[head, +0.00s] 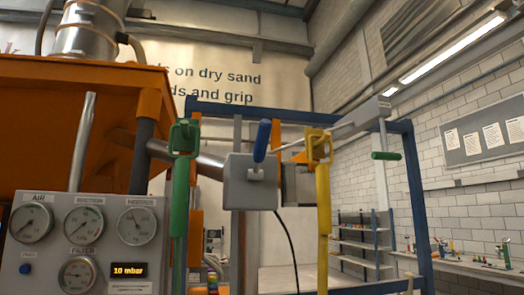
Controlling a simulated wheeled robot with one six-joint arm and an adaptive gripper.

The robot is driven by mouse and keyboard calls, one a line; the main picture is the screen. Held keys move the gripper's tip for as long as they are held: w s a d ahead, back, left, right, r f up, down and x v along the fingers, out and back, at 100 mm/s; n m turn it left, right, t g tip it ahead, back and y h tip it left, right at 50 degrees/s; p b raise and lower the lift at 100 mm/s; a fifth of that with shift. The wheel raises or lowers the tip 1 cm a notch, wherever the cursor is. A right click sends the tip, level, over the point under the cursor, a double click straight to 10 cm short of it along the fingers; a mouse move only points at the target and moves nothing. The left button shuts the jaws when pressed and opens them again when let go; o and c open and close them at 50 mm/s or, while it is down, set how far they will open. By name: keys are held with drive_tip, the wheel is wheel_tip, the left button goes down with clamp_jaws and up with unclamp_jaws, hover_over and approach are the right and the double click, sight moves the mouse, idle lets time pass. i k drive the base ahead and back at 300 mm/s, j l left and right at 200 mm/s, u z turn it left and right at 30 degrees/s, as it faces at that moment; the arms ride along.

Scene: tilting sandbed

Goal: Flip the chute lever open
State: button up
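A short lever with a blue handle (262,140) stands up from the front of a grey box (248,188), leaning slightly right at the top. A metal pipe (190,158) slopes down from the orange hopper (70,130) toward this box, so this looks like the chute lever. A second handle, a green one (386,156), hangs from a grey bar at the right. The frame does not show a label on either. My gripper is not in view.
A green post (181,215) and a yellow post (323,215) with hooked tops stand in front, either side of the grey box. A gauge panel (85,245) reading 10 mbar fills the lower left. A blue frame (418,220) stands at the right, with shelves behind.

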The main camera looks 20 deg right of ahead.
sight(265, 126)
drive_tip(key=l, duration=0.75)
drive_tip(key=k+l+z, duration=0.1)
drive_tip(key=l, duration=0.6)
